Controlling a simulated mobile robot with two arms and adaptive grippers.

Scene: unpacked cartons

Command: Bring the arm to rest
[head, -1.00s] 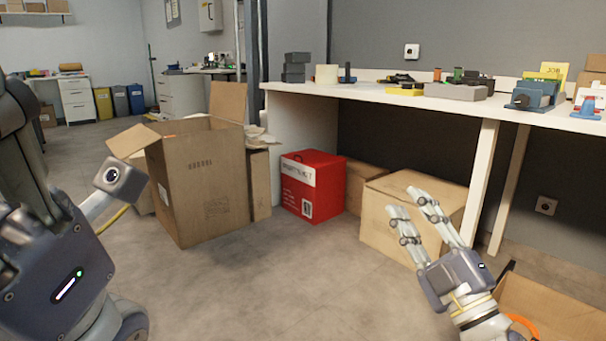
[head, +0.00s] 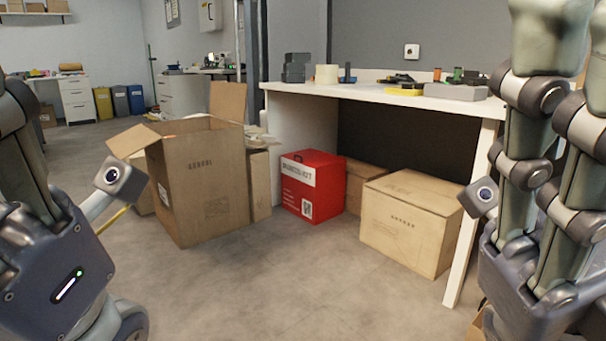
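My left gripper (head: 42,245) is at the left edge, close to the camera, with its palm housing and part of an upright finger showing. Its fingertips are cut off by the picture edge, so its opening is not clear. My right gripper (head: 568,60) is raised at the right edge, close to the camera. Its visible fingers stretch straight upward with nothing between them. Both grippers are clear of the cartons and the bench.
A tall open carton (head: 205,185) stands left of a red box (head: 312,190). A closed carton (head: 408,228) sits under the white bench (head: 390,95). Tools and grey blocks (head: 295,68) lie on the bench. The middle floor is free.

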